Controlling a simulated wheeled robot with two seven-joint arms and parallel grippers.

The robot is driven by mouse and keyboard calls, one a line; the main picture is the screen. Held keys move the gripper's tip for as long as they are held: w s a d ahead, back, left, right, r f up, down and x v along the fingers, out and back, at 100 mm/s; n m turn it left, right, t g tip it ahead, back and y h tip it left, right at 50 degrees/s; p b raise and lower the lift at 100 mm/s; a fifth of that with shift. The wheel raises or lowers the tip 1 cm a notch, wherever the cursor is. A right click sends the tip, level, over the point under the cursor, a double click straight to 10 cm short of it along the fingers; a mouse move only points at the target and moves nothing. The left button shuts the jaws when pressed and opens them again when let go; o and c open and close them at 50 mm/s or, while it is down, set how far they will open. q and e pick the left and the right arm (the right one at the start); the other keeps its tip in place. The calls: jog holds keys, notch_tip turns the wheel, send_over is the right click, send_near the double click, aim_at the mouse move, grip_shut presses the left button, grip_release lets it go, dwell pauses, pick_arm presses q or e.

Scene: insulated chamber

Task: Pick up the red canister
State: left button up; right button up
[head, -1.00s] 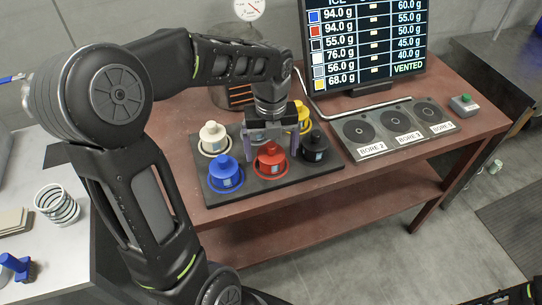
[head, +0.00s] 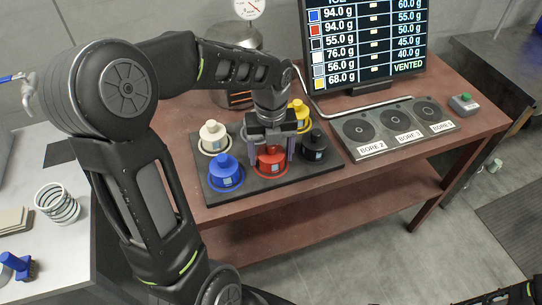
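The red canister (head: 271,160) stands upright in the front middle place of the dark tray (head: 322,174) on the brown table. My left gripper (head: 270,155) points down over it, with a finger on each side of its top. The gripper body hides the canister's knob. The fingers look spread around the canister; I cannot see whether they touch it. My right gripper is not in clear view; only a dark piece of my arm shows at the bottom right.
A blue canister (head: 226,172) stands left of the red one and a black canister (head: 314,146) right. White (head: 213,137) and yellow (head: 299,114) canisters stand behind. A bore plate (head: 372,153) lies to the right, below a monitor (head: 364,45).

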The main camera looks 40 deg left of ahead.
pick_arm(q)
jog(key=c, duration=1.2)
jog(key=shift+o, duration=0.2)
notch_tip(320, 180, up, 10)
dwell(0.4)
